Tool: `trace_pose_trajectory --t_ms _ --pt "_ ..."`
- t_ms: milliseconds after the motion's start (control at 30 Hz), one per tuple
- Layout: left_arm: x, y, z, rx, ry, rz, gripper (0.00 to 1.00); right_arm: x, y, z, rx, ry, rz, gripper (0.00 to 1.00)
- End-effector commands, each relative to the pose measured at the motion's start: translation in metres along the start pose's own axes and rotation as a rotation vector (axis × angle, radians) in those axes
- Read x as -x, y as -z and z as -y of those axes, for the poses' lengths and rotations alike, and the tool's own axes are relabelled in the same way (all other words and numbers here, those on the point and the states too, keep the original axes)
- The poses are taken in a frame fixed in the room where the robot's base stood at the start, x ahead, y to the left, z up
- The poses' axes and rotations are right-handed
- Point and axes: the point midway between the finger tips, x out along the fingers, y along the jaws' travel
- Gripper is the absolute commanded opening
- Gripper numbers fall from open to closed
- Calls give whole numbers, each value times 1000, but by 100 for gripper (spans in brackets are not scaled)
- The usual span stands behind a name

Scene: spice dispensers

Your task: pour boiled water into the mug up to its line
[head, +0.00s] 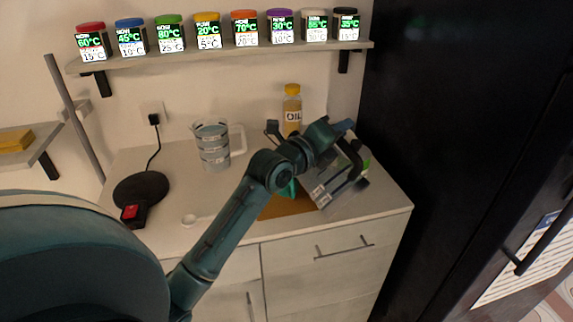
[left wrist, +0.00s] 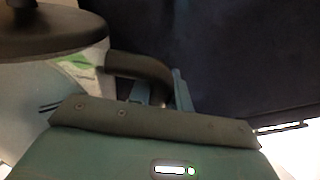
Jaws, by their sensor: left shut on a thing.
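My left gripper (head: 350,147) is shut on the dark handle of the kettle (head: 338,190), at the right end of the counter. The kettle has a pale grey body with printing and appears tilted in the head view. The left wrist view shows its dark lid, the kettle's pale body (left wrist: 28,100) and the handle by my gripper (left wrist: 160,92). A small teal thing (head: 288,188), perhaps the mug, shows beside the kettle, largely hidden by my arm. I cannot see its line or any water stream. My right gripper is not in view.
A clear jug with marked bands (head: 214,150) stands at the counter's middle. An oil bottle (head: 292,108) stands behind my arm. A black kettle base (head: 142,188) is at left. A brown board (head: 290,207) lies at the front. A tall dark cabinet (head: 455,130) bounds the right.

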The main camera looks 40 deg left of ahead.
Motion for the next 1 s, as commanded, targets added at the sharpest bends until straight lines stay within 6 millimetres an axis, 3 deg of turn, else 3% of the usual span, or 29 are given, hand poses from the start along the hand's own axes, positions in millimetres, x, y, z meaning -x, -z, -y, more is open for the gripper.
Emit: trace_pose_trajectory --t_ms 1000 --pt "0 -9 6 38 10 6 0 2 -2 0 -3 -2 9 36"
